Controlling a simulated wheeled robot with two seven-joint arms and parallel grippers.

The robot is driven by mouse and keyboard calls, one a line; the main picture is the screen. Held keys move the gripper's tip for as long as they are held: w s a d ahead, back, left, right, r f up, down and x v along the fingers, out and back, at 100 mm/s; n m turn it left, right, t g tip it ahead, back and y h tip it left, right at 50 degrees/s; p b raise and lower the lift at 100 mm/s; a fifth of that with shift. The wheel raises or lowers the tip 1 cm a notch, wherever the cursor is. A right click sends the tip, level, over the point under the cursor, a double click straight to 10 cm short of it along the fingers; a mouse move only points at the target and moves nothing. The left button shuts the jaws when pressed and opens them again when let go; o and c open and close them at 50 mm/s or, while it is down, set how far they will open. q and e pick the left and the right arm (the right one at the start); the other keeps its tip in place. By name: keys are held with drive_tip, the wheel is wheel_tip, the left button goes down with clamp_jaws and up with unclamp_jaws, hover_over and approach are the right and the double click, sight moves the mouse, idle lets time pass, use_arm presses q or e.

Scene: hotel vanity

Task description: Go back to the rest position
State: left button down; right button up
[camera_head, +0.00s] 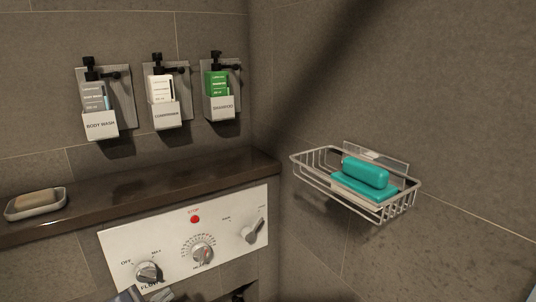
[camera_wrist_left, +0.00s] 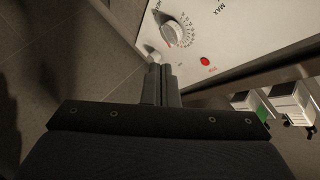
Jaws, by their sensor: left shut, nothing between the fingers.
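My left gripper (camera_wrist_left: 161,82) shows in the left wrist view with its two dark fingers side by side, shut and empty. Its tips overlap the edge of the white control panel (camera_wrist_left: 190,12) in that view, near a knob; I cannot tell whether they touch. In the head view, grey and dark parts of my left arm show at the bottom edge, below the panel (camera_head: 124,240). The dark piece at the bottom edge is probably the gripper, mostly cut off. My right gripper is in neither view.
A soap dish (camera_head: 58,203) stands on the dark ledge (camera_head: 150,190). Body wash (camera_head: 100,125), conditioner (camera_head: 166,114) and shampoo (camera_head: 222,108) holders hang above. The panel has knobs and a red button (camera_head: 195,219).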

use_arm(q)
drive_tip(key=s+f+n+g+h, duration=0.1)
drive_tip(key=s+f+n+g, duration=0.25)
drive_tip(key=s+n, duration=0.35)
drive_tip(key=s+f+n+g, duration=0.35)
drive_tip(key=s+n, duration=0.25)
drive_tip(key=s, duration=0.2)
wheel_tip(320, 180, up, 15)
drive_tip(key=n+g+p, duration=0.1)
drive_tip(key=p, duration=1.3)
drive_tip(key=shift+s+d, duration=0.3)
drive_tip(key=shift+d, duration=0.05)
drive_tip(key=shift+s+d+r, duration=0.3)
drive_tip(key=shift+r, duration=0.35)
